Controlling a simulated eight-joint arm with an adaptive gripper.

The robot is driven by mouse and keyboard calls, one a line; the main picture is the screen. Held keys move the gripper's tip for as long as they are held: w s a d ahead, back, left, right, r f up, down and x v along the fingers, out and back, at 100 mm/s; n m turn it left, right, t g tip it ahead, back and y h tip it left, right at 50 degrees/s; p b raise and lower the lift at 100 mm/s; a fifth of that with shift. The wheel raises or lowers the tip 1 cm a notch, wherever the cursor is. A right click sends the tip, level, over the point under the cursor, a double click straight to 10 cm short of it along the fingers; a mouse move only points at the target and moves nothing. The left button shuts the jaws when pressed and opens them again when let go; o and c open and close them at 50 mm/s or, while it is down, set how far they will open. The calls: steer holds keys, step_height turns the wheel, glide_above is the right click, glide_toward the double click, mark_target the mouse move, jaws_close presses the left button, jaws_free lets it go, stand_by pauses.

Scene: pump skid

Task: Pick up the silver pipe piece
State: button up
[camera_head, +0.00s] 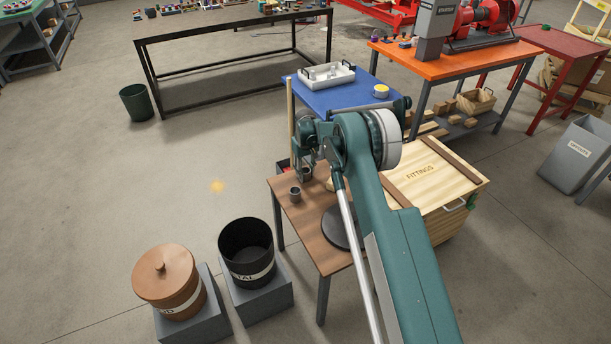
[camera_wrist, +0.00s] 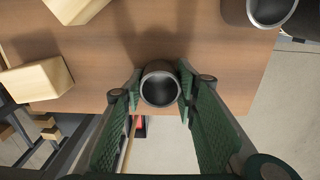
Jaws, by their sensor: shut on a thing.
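A silver pipe piece (camera_wrist: 160,88), a short ring with a dark hollow, sits between the green fingers of my gripper (camera_wrist: 158,92) in the wrist view, with a finger on each side. My gripper is shut on it, above or at the edge of the brown wooden table (camera_wrist: 215,60); I cannot tell whether the piece touches the table. In the head view my gripper (camera_head: 305,174) is over the table's far part, and the held piece is hard to make out. A second pipe piece (camera_wrist: 268,10) stands at the wrist view's top right.
Wooden blocks (camera_wrist: 38,80) lie on the table's left in the wrist view. A black metal bin (camera_head: 246,252) and a lidded brown bin (camera_head: 168,283) stand left of the table. A crate marked FITTINGS (camera_head: 425,175) is at right. A blue table (camera_head: 330,95) with a white tray is behind.

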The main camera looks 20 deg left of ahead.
steer(key=shift+r, duration=0.15)
step_height(320, 180, up, 10)
steer(key=p, duration=0.2)
stand_by(0.4)
stand_by(0.5)
steer(key=s+a+f, duration=0.3)
steer(key=s+a, duration=0.1)
steer(key=s, duration=0.8)
steer(key=s+a+f, duration=0.3)
steer(key=s+a, duration=0.1)
steer(key=s, duration=0.9)
steer(key=s+a+f, duration=0.3)
steer(key=s+a, duration=0.1)
steer(key=s, duration=0.9)
steer(key=shift+f, duration=0.15)
steer(key=shift+w+f, duration=0.1)
steer(key=shift+f+b, duration=0.3)
steer(key=shift+f, duration=2.65)
